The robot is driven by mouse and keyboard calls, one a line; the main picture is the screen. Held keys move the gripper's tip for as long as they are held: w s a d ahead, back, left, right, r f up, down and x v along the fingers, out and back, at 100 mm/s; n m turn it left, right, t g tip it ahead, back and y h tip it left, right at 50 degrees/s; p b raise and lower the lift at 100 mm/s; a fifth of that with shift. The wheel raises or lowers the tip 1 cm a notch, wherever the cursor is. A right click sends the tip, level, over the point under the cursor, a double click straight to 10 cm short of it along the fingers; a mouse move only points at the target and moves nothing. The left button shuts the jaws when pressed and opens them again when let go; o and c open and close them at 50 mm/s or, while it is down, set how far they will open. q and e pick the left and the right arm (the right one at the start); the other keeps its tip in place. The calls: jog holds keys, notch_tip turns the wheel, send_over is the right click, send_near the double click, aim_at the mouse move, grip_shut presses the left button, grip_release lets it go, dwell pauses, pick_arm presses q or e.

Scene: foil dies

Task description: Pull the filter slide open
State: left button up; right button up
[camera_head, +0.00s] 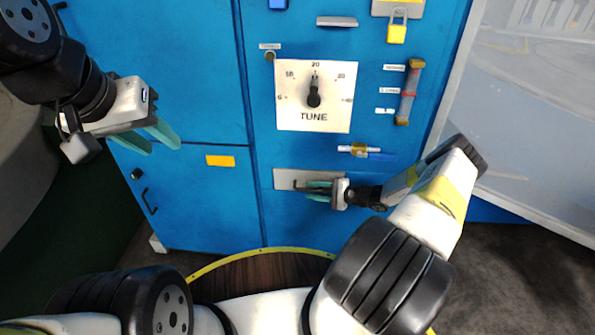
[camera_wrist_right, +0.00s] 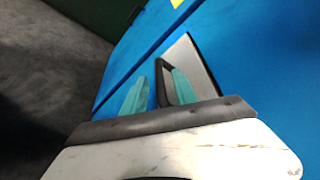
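The filter slide appears to be the grey metal plate (camera_head: 284,177) low on the blue cabinet front, with a dark bar handle (camera_wrist_right: 161,82). It lies flat against the front. My right gripper (camera_head: 318,190) is at this plate. In the right wrist view its two teal fingers (camera_wrist_right: 160,93) stand on either side of the handle, with a small gap visible at the left finger. Part of the handle is hidden behind the right finger. My left gripper (camera_head: 150,138) is open and empty in front of the cabinet's left doors, away from the slide.
A TUNE dial (camera_head: 289,112) with a black knob is above the slide. A pen-like item (camera_head: 358,149), a tube gauge (camera_head: 410,92) and a yellow padlock (camera_head: 396,33) are on the cabinet (camera_head: 200,215). A whiteboard-like panel (camera_head: 535,110) stands at right. A round wooden top (camera_head: 260,270) is below.

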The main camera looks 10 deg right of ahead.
jog(key=shift+x, duration=1.45)
grip_shut()
dwell(0.3)
